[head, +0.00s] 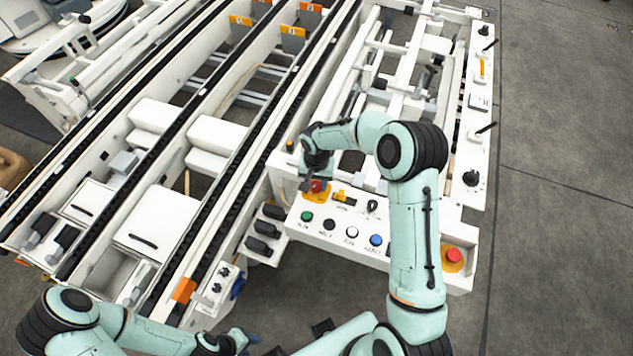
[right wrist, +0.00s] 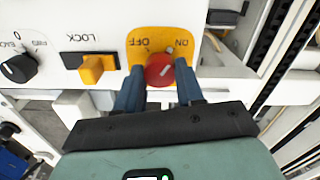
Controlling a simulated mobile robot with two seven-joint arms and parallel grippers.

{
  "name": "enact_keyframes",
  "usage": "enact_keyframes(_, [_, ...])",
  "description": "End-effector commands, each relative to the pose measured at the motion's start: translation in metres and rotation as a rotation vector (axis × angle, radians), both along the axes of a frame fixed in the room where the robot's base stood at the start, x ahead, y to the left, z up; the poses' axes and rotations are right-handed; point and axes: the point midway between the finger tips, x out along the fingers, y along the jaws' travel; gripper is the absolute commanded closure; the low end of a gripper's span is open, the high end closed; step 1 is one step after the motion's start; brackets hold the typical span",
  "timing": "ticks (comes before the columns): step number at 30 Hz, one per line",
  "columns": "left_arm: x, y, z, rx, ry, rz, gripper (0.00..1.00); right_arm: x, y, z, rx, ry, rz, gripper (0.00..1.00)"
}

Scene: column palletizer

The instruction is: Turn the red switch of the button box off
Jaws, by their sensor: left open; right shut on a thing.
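The red switch (right wrist: 159,70) is a round red knob on a yellow plate (right wrist: 140,47) marked OFF and ON. Its white mark seems to slant toward the ON side in the right wrist view. In the head view the red switch (head: 318,186) sits at the upper left of the white button box (head: 325,238). My right gripper (right wrist: 159,88) is shut on the red switch, one blue finger on each side of it. My left gripper (head: 245,341) is open and empty at the bottom of the head view, away from the box.
Beside the switch is a yellow LOCK handle (right wrist: 97,68) and a black selector knob (right wrist: 18,68). The box also bears green (head: 307,216), black, white and blue (head: 376,240) buttons and a red emergency button (head: 453,255). Conveyor rails lie left; open floor lies right.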

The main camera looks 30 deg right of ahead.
Motion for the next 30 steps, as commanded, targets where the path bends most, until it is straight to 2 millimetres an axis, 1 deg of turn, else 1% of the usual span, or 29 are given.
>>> enact_keyframes(12, [-0.0043,0.0,-0.0059,0.0,0.004,0.0,0.57,0.0003,-0.0001,0.0004,-0.001,-0.002,0.388,0.93])
enact_keyframes(30, [-0.0027,0.0,-0.0036,0.0,0.003,0.0,0.57,0.0009,0.0,0.0012,0.0,-0.004,0.956,0.93])
